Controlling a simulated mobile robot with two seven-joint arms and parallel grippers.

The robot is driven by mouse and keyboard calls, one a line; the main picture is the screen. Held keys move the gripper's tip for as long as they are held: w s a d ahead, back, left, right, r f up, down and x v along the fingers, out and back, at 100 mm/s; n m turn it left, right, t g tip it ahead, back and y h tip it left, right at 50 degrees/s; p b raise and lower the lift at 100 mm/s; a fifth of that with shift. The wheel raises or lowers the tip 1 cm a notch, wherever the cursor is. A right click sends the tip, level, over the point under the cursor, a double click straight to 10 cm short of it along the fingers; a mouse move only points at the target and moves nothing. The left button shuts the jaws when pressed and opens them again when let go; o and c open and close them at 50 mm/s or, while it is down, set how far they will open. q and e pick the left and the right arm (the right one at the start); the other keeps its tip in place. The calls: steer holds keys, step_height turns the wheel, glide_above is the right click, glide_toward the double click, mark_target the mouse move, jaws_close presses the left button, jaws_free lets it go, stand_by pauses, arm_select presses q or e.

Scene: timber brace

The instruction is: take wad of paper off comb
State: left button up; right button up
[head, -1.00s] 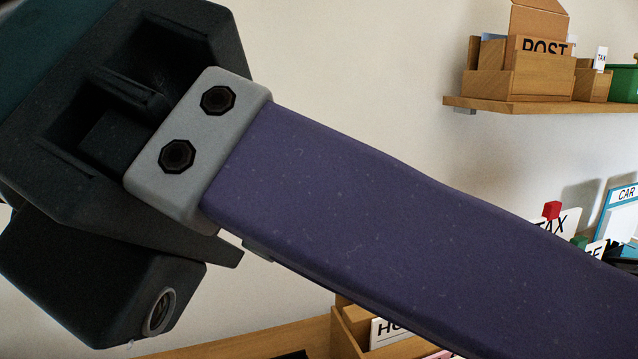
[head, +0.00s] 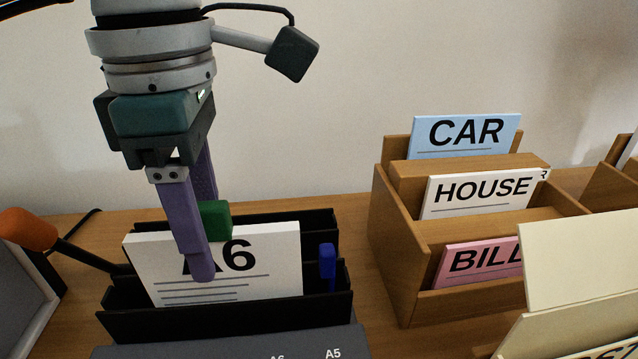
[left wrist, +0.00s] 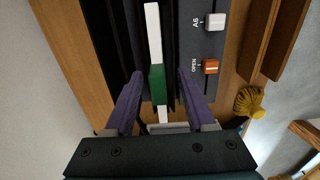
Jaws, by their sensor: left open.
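The wad of paper (head: 275,265), white and marked A6, stands upright in a black slotted holder (head: 230,322) on a dark machine. A green block (head: 217,218) sits at its top edge. In the left wrist view the wad (left wrist: 153,30) is a thin white strip with the green block (left wrist: 157,84) on it. My left gripper (head: 204,232) points down, open. Its purple fingers (left wrist: 160,76) lie on either side of the green block, with gaps showing. The near finger covers part of the A6 lettering. The comb's teeth are hidden. My right gripper is not in view.
A blue peg (head: 327,262) stands right of the wad. An orange-ended lever (head: 28,228) is at left. A wooden sorter (head: 400,275) with CAR, HOUSE and BILL cards stands right. Cream boards (head: 575,265) fill the lower right. The wall behind is bare.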

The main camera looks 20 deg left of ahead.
mark_target(221, 269)
arm_select(q)
steer(key=f, duration=0.4)
steer(key=shift+w+d, duration=0.15)
steer(key=shift+d, duration=0.05)
jaws_close()
stand_by(0.4)
